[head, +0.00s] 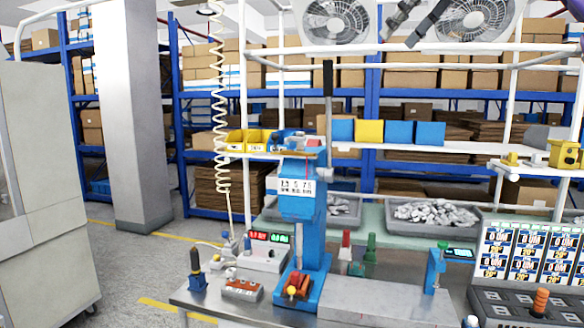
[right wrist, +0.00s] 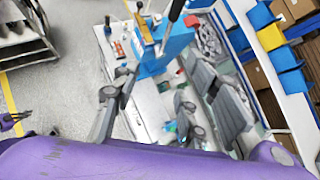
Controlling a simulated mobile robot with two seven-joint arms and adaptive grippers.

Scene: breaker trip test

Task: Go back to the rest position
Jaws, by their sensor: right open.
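My right gripper (head: 418,18) shows as dark fingers at the top edge of the head view, in front of the fans and high above the bench. In the right wrist view my right gripper (right wrist: 152,92) is open, its dark fingers spread apart with nothing held between them. The blue test press (head: 302,190) stands upright on the bench below, with a black lever at its top; it also shows in the right wrist view (right wrist: 172,48). A small purple and dark part at the left edge of the right wrist view looks like my left gripper (right wrist: 12,120); its jaws are unclear.
A white frame with fans (head: 338,18) rises above. Grey floor (head: 125,265) is open at left.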

